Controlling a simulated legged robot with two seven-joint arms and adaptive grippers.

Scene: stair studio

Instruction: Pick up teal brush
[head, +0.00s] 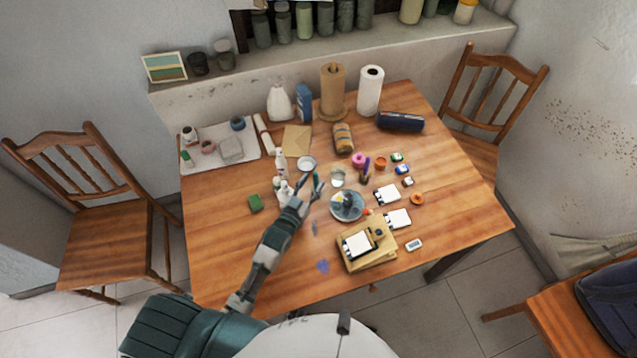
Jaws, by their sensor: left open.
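My left gripper (304,188) is open over the middle of the wooden table, with its arm reaching in from the bottom left. A slim teal upright shape (316,181), which looks like the teal brush, shows right at the gripper's right fingertip. I cannot tell whether they touch, and its lower part is hidden. My right gripper is out of view.
The table's (225,245) front left is clear.

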